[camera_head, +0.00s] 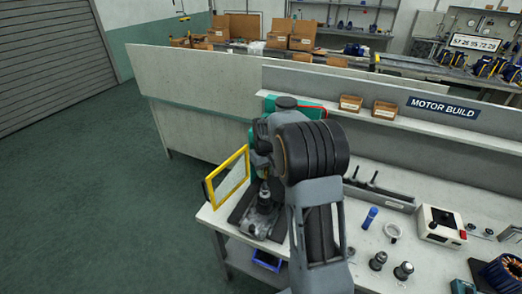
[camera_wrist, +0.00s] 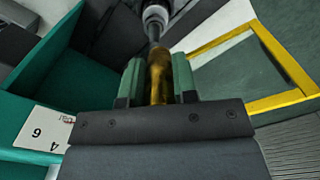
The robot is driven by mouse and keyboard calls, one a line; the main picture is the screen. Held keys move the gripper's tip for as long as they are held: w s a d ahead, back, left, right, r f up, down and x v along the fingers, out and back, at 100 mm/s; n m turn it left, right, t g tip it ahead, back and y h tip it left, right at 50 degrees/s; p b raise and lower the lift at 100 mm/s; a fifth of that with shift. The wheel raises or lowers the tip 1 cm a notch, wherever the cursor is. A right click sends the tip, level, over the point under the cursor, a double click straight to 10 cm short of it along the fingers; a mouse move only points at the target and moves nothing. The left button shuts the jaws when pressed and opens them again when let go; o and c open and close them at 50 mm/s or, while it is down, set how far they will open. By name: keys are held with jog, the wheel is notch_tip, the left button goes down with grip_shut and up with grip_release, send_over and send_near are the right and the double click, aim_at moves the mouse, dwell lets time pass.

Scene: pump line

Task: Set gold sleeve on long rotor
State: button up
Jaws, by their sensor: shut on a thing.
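My gripper (camera_wrist: 158,72) is shut on the gold sleeve (camera_wrist: 160,86), which sits between its two green fingers in the wrist view. Just beyond the sleeve, in line with it, is a shaft with a dark narrow end and a light grey collar (camera_wrist: 155,14). It looks like the rotor, but I cannot tell whether the sleeve is around its end or apart from it. In the head view my arm hides most of the gripper and the sleeve. Below it, a grey fixture (camera_head: 259,218) stands on the bench's left end with a dark upright shaft (camera_head: 264,193).
A yellow-framed panel (camera_head: 227,178) stands at the bench's left edge, close to the fixture. A green box (camera_wrist: 40,88) is left of my gripper in the wrist view. A rack with upright rods (camera_head: 380,195), a blue cylinder (camera_head: 370,217) and a white control box (camera_head: 440,226) stand further right.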

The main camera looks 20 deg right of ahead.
jog(key=shift+w+d+r, duration=0.2)
jog(key=shift+w+r, duration=0.1)
jog(key=shift+r, duration=0.2)
jog(key=shift+w+d+r, duration=0.2)
jog(key=shift+w+r, duration=0.1)
jog(key=shift+r, duration=0.2)
jog(key=b, duration=0.3)
send_over(265, 181)
jog(key=shift+w+f, duration=0.1)
jog(key=shift+f, duration=1.95)
jog(key=shift+f+b, duration=0.55)
jog(key=shift+f, duration=0.3)
jog(key=shift+d+f+b, duration=0.1)
jog(key=shift+f+b, duration=1.3)
jog(key=shift+f, duration=0.6)
jog(key=o, duration=1)
jog(key=shift+o, duration=0.2)
jog(key=shift+r, duration=0.1)
